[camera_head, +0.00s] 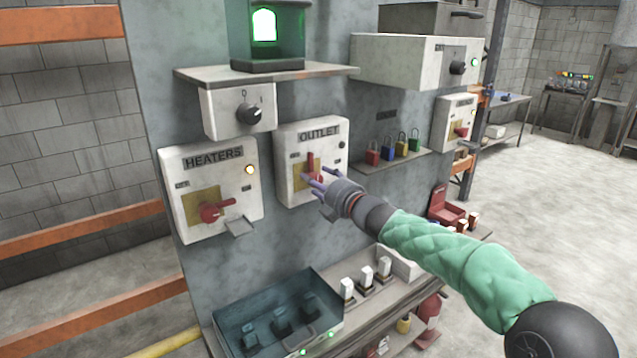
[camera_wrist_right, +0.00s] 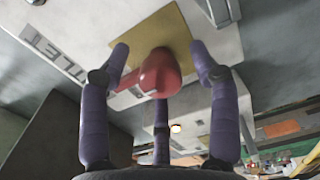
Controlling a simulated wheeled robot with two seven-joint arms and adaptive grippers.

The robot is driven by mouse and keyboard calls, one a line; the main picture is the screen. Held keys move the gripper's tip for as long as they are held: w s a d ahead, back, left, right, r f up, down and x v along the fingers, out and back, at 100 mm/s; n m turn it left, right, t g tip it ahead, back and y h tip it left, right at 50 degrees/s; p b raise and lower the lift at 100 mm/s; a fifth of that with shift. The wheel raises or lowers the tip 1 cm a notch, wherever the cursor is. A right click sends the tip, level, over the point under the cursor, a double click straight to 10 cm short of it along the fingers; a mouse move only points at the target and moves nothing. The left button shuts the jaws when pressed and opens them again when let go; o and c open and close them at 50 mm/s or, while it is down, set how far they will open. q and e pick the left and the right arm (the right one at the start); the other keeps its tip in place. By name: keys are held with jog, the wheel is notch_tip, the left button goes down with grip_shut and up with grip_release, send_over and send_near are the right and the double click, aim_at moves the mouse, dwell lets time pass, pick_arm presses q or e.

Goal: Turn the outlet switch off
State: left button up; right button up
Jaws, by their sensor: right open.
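The outlet box (camera_head: 288,135) is a white panel labelled OUTLET on the grey wall. Its red switch handle (camera_head: 312,163) stands upright on a yellow plate (camera_head: 299,178). In the right wrist view the red handle (camera_wrist_right: 158,75) lies between the purple fingers, with the yellow plate (camera_wrist_right: 165,32) behind it. My right gripper (camera_head: 310,179) is open at the handle, its fingers around it; I cannot tell whether they touch it. The fingers hide part of the switch. My left gripper is not in view.
A heaters box (camera_head: 215,158) with a red handle (camera_head: 214,211) and lit lamp is to the left. A dial box (camera_head: 225,122) sits above. Coloured padlocks (camera_head: 387,150) line a shelf at the right.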

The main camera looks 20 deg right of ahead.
jog(key=v, duration=1.2)
dwell(0.4)
